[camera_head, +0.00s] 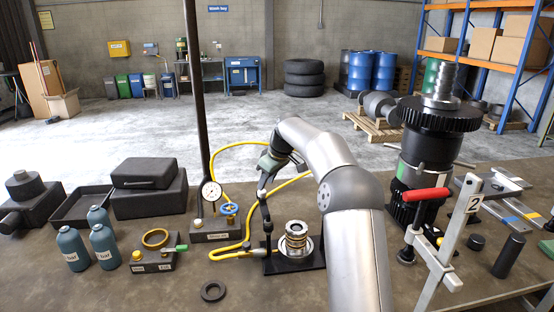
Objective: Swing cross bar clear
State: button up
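A small black fixture has a flat base plate (312,262) and a dark upright post (267,222) at its left. A dark bar at the top of the post, probably the cross bar (277,187), slants up to the right. A ringed metal stack (297,238) stands on a round seat on the base, uncovered from above in this view. My gripper (262,186) is at the top of the post, close to the bar. Its fingers are small and dark here, so contact and opening cannot be told. My forearm hides the area right of the stack.
A dial gauge (211,191) and yellow hose (243,240) lie left of the fixture. A red-handled clamp (425,195) and a large black geared housing (428,150) stand right. A loose black ring (213,291) lies in front. Blue bottles (103,245) stand left.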

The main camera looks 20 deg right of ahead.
jog(key=v, duration=1.3)
jog(key=shift+b, duration=0.3)
jog(key=s+a+f+m+g+h, duration=0.1)
jog(key=s+a+f+m, duration=0.1)
jog(key=s+a, duration=0.45)
jog(key=s+a+f+m+h, duration=0.1)
jog(key=s+a+f, duration=0.15)
jog(key=s, duration=0.75)
jog(key=s+f+m, duration=0.1)
jog(key=s+f, duration=0.4)
jog(key=s, duration=0.4)
jog(key=s+a+f+m+g, duration=0.1)
jog(key=s+f, duration=0.3)
jog(key=s, duration=0.5)
jog(key=s+a+f+m, duration=0.1)
jog(key=s+f+m, duration=0.1)
jog(key=s+f, duration=0.3)
jog(key=s+b, duration=0.1)
jog(key=s, duration=0.2)
jog(key=shift+s+f+m+g+h, duration=0.3)
jog(key=shift+s+f, duration=0.05)
jog(key=shift+s, duration=0.05)
